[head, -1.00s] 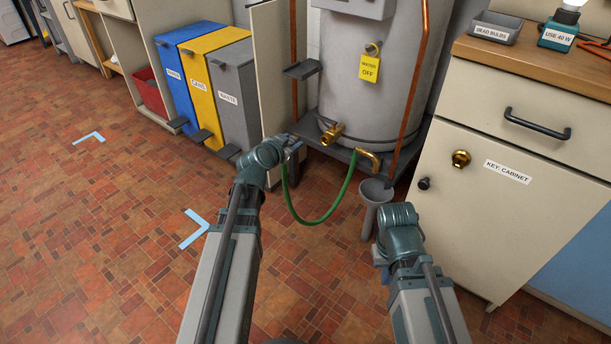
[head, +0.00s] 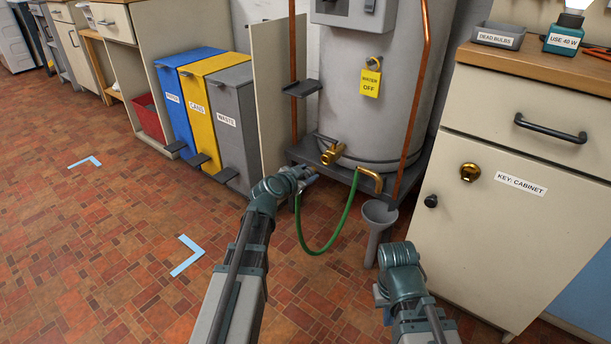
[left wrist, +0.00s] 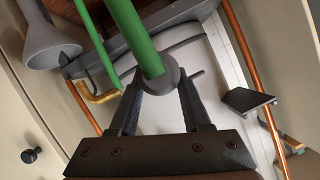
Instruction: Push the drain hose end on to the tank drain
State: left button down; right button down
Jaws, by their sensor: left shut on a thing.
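The tank drain (head: 332,152) is a brass tap low on the front of the grey tank (head: 365,110). The green drain hose (head: 326,248) hangs in a loop from my left gripper (head: 305,180) to a bent brass pipe (head: 371,178). My left gripper is below and left of the drain, apart from it. In the left wrist view my jaws are shut on the dark collar (left wrist: 158,82) at the hose end; the hose (left wrist: 135,35) runs up from it. My right arm is low at the right; its fingers are hidden.
A grey funnel (head: 379,218) stands under the bent pipe. Copper pipes (head: 417,95) flank the tank. A cream cabinet (head: 500,220) is at the right, and bins (head: 232,125) stand at the left.

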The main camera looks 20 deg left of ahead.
aim_at(323, 161)
pick_arm(q)
jog(key=shift+w+d, duration=0.3)
jog(key=shift+w, duration=0.55)
jog(key=shift+w+d, duration=0.3)
jog(key=shift+w, duration=0.5)
jog(key=shift+w+d, duration=0.3)
jog(key=shift+w, duration=0.55)
jog(key=shift+w+d, duration=0.25)
jog(key=shift+w, duration=0.45)
jog(key=shift+w+d, duration=0.2)
jog(key=shift+w, duration=0.45)
jog(key=shift+c, duration=1.4)
grip_release()
jog(key=shift+s, duration=0.1)
jog(key=p+v, duration=0.5)
jog(key=v, duration=0.8)
jog(key=shift+s, duration=0.3)
jog(key=shift+r, duration=0.15)
